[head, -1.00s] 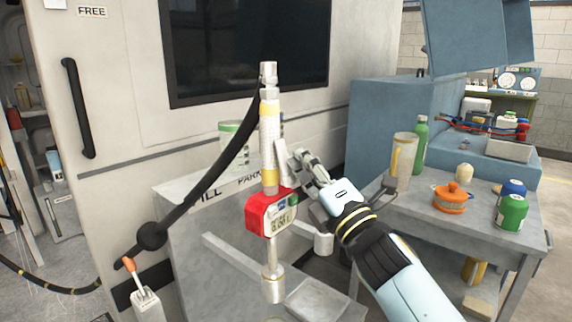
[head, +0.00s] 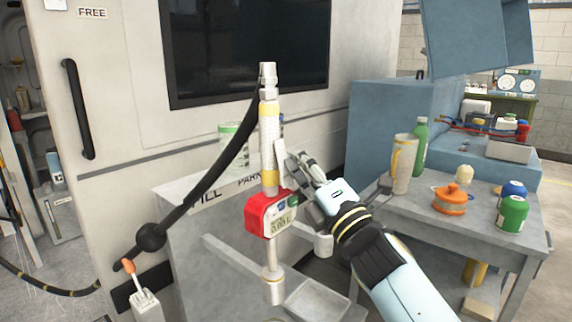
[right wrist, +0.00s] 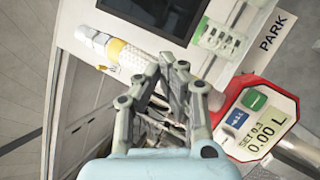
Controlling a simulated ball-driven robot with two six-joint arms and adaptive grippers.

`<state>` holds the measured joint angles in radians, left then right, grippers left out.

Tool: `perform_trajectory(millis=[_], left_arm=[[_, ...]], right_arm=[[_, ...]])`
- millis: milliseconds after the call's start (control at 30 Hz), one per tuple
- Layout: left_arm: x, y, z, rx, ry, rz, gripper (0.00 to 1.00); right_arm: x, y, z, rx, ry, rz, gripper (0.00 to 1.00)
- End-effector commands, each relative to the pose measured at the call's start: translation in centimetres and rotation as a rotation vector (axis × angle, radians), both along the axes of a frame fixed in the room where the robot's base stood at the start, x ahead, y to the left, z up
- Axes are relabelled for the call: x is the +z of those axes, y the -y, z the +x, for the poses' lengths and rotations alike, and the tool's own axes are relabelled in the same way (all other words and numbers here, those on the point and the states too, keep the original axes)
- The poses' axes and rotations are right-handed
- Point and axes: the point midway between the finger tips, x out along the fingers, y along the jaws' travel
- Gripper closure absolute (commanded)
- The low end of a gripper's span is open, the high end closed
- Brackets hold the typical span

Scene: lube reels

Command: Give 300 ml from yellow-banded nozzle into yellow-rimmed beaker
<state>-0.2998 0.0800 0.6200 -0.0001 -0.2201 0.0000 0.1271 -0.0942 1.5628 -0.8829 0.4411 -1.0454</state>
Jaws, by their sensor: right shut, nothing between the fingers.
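The yellow-banded nozzle (head: 269,135) stands upright in the head view, with a black hose reaching its upper part. A red meter (head: 271,213) is on its lower part. In the right wrist view the meter's display (right wrist: 264,132) reads SET 0.3 and 0.00 L. My right gripper (head: 292,157) is shut and empty, just right of the nozzle and above the meter; I cannot tell whether it touches either. Its closed fingers also show in the right wrist view (right wrist: 172,72). My left gripper is out of view.
A green-marked beaker (head: 230,133) stands behind the nozzle. A grey tray (head: 318,300) is low at front. A side table (head: 400,205) at right holds a tall jug (head: 403,165), a green bottle (head: 420,147), an orange container (head: 450,200) and cans. An orange-tipped lever (head: 128,266) is at lower left.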

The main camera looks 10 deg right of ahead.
Motion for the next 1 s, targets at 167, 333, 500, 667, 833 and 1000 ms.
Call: perform_trajectory(millis=[167, 333, 500, 667, 833, 1000], left_arm=[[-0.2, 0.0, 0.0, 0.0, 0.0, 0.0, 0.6], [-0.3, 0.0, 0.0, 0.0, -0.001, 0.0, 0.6], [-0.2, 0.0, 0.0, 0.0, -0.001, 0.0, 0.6], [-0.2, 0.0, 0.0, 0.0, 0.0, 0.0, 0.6], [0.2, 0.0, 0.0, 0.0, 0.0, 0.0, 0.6], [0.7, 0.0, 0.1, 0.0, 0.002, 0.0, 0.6]], right_arm=[[-0.1, -0.1, 0.2, 0.0, 0.0, 0.0, 1.0], [-0.2, -0.3, 0.3, 0.0, -0.001, 0.001, 1.0], [-0.2, -0.3, 0.3, 0.0, -0.001, 0.001, 1.0], [-0.1, -0.2, 0.2, 0.0, -0.001, 0.0, 1.0], [0.1, 0.2, -0.2, -0.001, -0.001, -0.001, 1.0], [0.5, 0.7, -1.0, 0.0, 0.0, 0.0, 1.0]])
